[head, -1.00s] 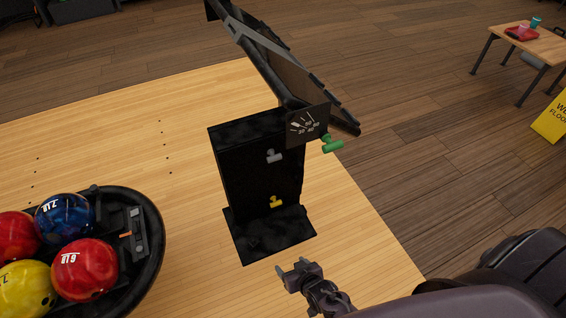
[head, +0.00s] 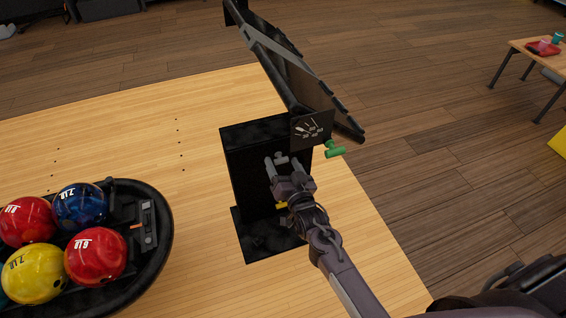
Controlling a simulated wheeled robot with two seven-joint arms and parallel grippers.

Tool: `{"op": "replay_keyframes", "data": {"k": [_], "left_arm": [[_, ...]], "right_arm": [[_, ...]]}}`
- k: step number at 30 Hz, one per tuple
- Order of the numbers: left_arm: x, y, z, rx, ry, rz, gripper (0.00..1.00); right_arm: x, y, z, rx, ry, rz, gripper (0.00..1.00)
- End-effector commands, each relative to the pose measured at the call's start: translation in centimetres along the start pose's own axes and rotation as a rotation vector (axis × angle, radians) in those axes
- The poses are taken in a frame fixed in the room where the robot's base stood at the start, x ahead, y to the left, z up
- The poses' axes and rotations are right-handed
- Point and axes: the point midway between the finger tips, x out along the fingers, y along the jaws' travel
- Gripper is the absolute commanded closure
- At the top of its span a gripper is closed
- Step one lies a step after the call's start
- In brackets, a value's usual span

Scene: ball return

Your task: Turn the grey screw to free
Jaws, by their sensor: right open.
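The grey screw (head: 281,158) sits on the front face of the black stand (head: 246,180), in its upper part. My right gripper (head: 282,163) is open in front of the stand, with its two fingers spread to either side of the grey screw. I cannot tell whether the fingers touch it. A yellow screw (head: 281,206) is lower on the same face, partly hidden by my gripper. A green screw (head: 335,150) sticks out at the upper right, beside the dial plate (head: 311,129). My left gripper is not in view.
A tilted dark panel (head: 297,75) rises from the top of the stand. A round black ball return tray (head: 164,235) with several bowling balls stands at the left. The wooden lane between tray and stand is clear.

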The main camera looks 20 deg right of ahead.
Motion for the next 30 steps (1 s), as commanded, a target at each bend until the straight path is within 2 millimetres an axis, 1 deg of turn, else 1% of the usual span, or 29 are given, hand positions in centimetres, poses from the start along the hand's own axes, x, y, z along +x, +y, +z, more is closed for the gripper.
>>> {"op": "replay_keyframes", "data": {"k": [3, 11, 14, 21, 30], "left_arm": [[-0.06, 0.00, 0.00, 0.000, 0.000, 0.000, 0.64], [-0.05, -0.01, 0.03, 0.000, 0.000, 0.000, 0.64], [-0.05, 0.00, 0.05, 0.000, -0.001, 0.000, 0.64], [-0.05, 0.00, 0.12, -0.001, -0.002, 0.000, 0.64], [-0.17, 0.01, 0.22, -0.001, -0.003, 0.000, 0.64]], "right_arm": [[0.73, 0.00, -0.02, 0.000, 0.000, 0.000, 0.31], [0.84, 0.01, 0.03, 0.000, -0.001, 0.001, 0.31], [0.84, 0.01, 0.03, 0.000, -0.001, 0.001, 0.42], [0.82, 0.01, 0.03, 0.000, -0.001, 0.001, 0.73], [0.82, 0.01, 0.01, -0.039, -0.002, 0.000, 0.73]]}}
